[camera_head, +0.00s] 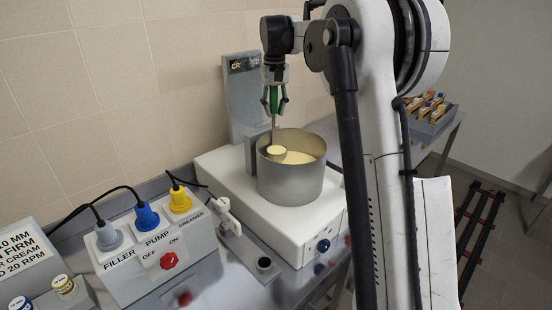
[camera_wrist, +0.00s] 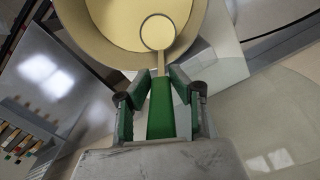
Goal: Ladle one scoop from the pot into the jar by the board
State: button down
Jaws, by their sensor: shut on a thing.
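My gripper (camera_head: 273,101) is shut on the green handle of a ladle (camera_head: 274,97) and points down over the pot. In the wrist view, the handle (camera_wrist: 161,108) lies between the two fingers (camera_wrist: 160,84). The ladle's round cup (camera_head: 277,153) is within the pot's mouth near its left rim, and its inside looks the same pale yellow as the pot's contents. I cannot tell whether it touches the surface. The grey metal pot (camera_head: 290,185) stands on a white unit.
A control box (camera_head: 160,245) with grey, blue and yellow plugs and a red knob stands left of the white unit (camera_head: 235,190). A rack of small items (camera_head: 428,115) is at right. My arm blocks the middle right.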

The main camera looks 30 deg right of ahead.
jog(key=shift+r+p, duration=3.55)
jog(key=shift+r, duration=2.6)
